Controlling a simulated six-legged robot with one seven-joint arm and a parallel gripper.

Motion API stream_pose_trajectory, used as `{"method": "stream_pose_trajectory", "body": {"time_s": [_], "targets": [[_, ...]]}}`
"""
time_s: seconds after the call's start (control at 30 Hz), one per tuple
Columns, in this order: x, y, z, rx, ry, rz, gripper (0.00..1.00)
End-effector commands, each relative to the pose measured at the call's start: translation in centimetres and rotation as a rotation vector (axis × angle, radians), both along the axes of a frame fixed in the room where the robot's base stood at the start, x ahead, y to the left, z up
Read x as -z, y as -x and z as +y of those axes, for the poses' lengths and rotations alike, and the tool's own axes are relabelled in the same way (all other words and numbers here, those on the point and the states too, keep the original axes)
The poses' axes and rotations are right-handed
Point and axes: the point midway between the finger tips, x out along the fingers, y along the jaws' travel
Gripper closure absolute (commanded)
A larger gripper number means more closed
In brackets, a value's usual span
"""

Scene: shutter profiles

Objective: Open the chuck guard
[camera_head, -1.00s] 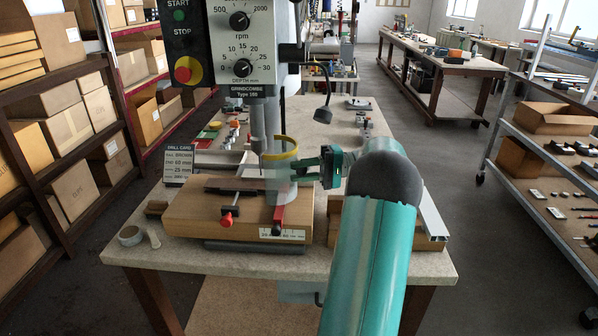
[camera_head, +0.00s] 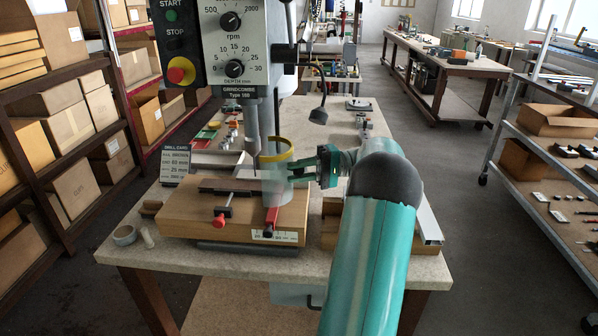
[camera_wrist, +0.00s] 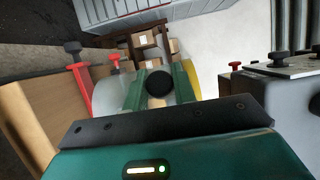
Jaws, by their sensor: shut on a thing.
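The chuck guard (camera_head: 275,180) is a clear cylinder with a yellow rim, below the drill head and in front of the grey column. In the wrist view its clear wall (camera_wrist: 108,92) and yellow rim (camera_wrist: 194,82) lie around my fingers. My gripper (camera_head: 296,170) reaches it from the right. In the wrist view my gripper (camera_wrist: 159,88) has its two green fingers on either side of a round black knob (camera_wrist: 158,82) and is shut on it. The knob seems to belong to the guard; its mount is hidden.
Below the guard, a wooden block (camera_head: 233,222) carries a dark bar and red-handled clamps (camera_head: 271,218). The drill's control box (camera_head: 232,45) is above. A drill card (camera_head: 174,165) stands left. A lamp (camera_head: 318,115) hangs behind my gripper. A metal rail (camera_head: 428,220) lies right.

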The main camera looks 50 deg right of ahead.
Motion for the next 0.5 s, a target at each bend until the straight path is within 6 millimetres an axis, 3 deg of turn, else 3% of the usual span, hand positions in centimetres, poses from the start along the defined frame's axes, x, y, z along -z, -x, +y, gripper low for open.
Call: {"method": "stream_pose_trajectory", "body": {"time_s": [0.03, 0.07, 0.17, 0.5], "targets": [[-0.03, -0.01, -0.04, 0.001, 0.001, -0.001, 1.00], [-0.03, -0.01, -0.04, 0.001, 0.001, -0.001, 0.72], [-0.03, 0.00, -0.05, 0.000, 0.001, -0.001, 0.53], [0.01, 0.15, -0.32, -0.002, 0.000, -0.001, 0.53]]}}
